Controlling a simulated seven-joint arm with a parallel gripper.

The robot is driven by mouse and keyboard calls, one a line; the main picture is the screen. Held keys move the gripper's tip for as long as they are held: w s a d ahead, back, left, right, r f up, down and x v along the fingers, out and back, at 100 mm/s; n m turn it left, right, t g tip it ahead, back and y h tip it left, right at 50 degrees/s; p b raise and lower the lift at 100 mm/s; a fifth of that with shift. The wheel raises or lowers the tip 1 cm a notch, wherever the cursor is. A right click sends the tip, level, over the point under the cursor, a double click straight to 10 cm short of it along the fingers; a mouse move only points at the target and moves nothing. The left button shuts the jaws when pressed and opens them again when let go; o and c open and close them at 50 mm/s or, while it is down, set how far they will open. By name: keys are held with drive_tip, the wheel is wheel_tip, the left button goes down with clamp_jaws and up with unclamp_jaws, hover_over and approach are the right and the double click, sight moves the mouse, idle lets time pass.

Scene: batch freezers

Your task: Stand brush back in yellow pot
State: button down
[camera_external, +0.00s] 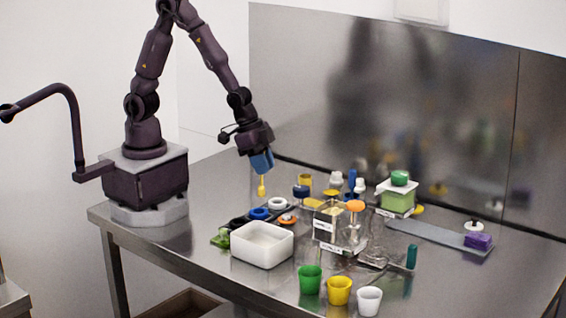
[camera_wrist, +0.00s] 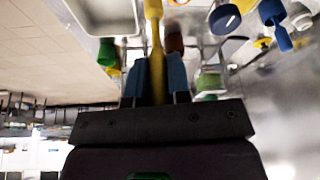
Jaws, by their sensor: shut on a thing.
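My gripper (camera_external: 262,163) is shut on a yellow brush (camera_external: 262,187), which hangs down nearly upright above the table's left part. In the wrist view the brush (camera_wrist: 155,38) runs out from between the blue fingers (camera_wrist: 157,78). A yellow pot (camera_external: 340,291) stands at the table's front between a green and a white pot, apart from the brush. Another yellow pot-like container (camera_external: 305,182) stands further back, right of my gripper. I cannot tell what is inside either one.
A white tub (camera_external: 262,244) stands below and in front of the brush. Blue and white rings (camera_external: 260,213) lie near it. A clear box (camera_external: 330,222) and a green block under a green-topped lid (camera_external: 398,196) stand to the right. The steel wall (camera_external: 400,110) bounds the back.

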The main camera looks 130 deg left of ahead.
drive_tip(key=s+a+f+n, duration=0.1)
drive_tip(key=s+a+n, duration=0.1)
drive_tip(key=a, duration=0.7)
drive_tip(key=s+a+f+n+g+y, duration=0.1)
drive_tip(key=s+a+f+n, duration=0.1)
drive_tip(key=a, duration=0.7)
drive_tip(key=s+a+f+n+g+y, duration=0.1)
drive_tip(key=s+a+n, duration=0.1)
drive_tip(key=a, duration=0.7)
drive_tip(key=shift+a+f, duration=0.2)
drive_tip(key=shift+f, duration=0.05)
drive_tip(key=shift+f, duration=0.15)
drive_tip(key=shift+f, duration=2.7)
drive_tip(key=c, duration=0.5)
unclamp_jaws()
